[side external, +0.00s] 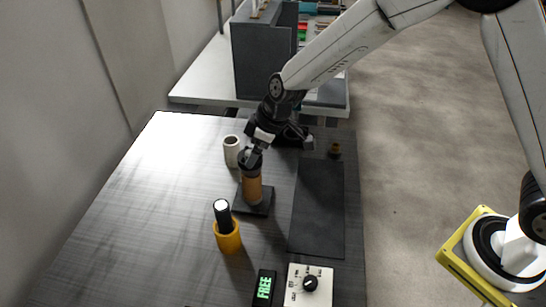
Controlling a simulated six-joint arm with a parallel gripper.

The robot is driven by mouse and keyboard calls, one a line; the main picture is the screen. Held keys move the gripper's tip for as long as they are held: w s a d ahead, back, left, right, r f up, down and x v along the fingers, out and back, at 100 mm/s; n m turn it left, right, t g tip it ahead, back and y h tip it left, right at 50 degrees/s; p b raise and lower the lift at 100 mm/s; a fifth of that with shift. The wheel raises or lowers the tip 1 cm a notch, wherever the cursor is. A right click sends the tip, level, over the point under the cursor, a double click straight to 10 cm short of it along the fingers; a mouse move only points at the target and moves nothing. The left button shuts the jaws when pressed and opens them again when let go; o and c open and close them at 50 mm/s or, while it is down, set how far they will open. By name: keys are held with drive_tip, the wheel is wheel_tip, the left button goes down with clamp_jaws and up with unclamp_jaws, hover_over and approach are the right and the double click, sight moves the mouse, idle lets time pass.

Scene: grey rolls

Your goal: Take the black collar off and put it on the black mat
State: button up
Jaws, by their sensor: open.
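A brown-orange roll (252,188) stands upright on a dark square base (262,208) near the middle of the table. A dark band at its top, beside my fingers, looks like the black collar (249,169), partly hidden by my gripper. My gripper (279,148) is open, with one finger at the top of the roll and the other off to the right. I cannot tell whether the near finger touches the collar. The black mat (318,210) lies flat and bare to the right of the roll.
A white hollow roll (232,151) stands close behind the brown roll. A yellow cup (228,240) holding a black, white-topped piece stands in front. A FREE sign (264,288) and a dial box (309,285) sit at the front. A small brown piece (335,151) is beyond the mat.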

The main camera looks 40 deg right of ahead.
drive_tip(key=shift+x, duration=1.05)
drive_tip(key=c, duration=1.3)
drive_tip(key=shift+c, duration=0.2)
drive_tip(key=shift+r, duration=0.2)
